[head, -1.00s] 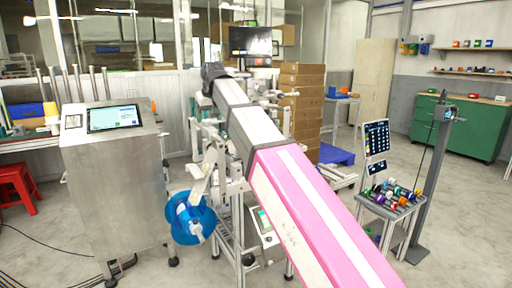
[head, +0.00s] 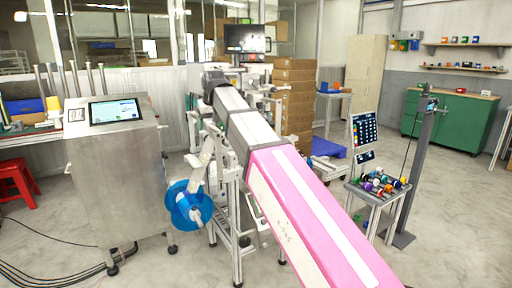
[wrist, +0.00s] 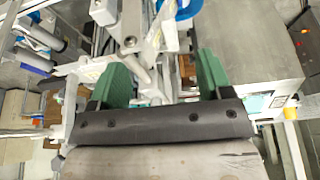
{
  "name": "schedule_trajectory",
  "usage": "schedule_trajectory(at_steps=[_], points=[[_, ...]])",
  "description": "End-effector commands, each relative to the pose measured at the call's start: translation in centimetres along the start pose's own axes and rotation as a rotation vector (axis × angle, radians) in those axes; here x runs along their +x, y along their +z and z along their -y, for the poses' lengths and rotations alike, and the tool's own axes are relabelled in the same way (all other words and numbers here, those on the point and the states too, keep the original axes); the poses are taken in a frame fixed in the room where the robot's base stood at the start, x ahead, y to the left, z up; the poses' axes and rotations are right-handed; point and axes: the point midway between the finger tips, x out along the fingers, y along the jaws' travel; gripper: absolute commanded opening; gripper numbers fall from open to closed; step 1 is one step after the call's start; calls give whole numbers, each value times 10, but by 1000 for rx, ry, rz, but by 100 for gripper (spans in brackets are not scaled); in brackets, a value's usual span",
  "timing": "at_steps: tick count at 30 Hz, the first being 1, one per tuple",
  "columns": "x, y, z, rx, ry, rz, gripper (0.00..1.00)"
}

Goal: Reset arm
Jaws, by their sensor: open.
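My arm, pink and grey, reaches from the bottom right of the head view up and away to the middle. Its dark far end (head: 213,78) is seen there, but the fingers cannot be made out in that view. In the wrist view my gripper (wrist: 163,66) has two green fingers standing well apart, so it is open. I see nothing held between them. White and metal machine parts show beyond and between the fingers. A blue reel (head: 188,206) hangs on the machine left of my arm in the head view; part of it shows at the top of the wrist view (wrist: 188,8).
A steel console (head: 118,180) with a screen stands at left. A white frame machine (head: 232,215) stands close beside and under my arm. A small table (head: 375,198) with several coloured spools and a grey post (head: 420,170) are at right. Open floor (head: 455,225) lies at right.

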Motion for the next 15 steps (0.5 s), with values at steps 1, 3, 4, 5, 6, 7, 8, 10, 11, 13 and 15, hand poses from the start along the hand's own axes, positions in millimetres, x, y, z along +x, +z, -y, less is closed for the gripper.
schedule_trajectory(at_steps=[1,3,4,5,6,7,8,10,11,13,15], points=[[8,6,-6,7,3,5,72],[18,11,-13,17,6,12,72],[23,14,-16,21,7,16,72],[28,17,-19,25,9,20,72],[35,22,-24,32,11,24,72],[40,25,-28,37,13,28,72],[46,29,-33,43,15,32,72],[63,41,-45,60,20,44,72],[71,47,-50,67,22,50,72],[92,64,-66,90,29,66,72],[114,83,-82,113,36,83,72]])
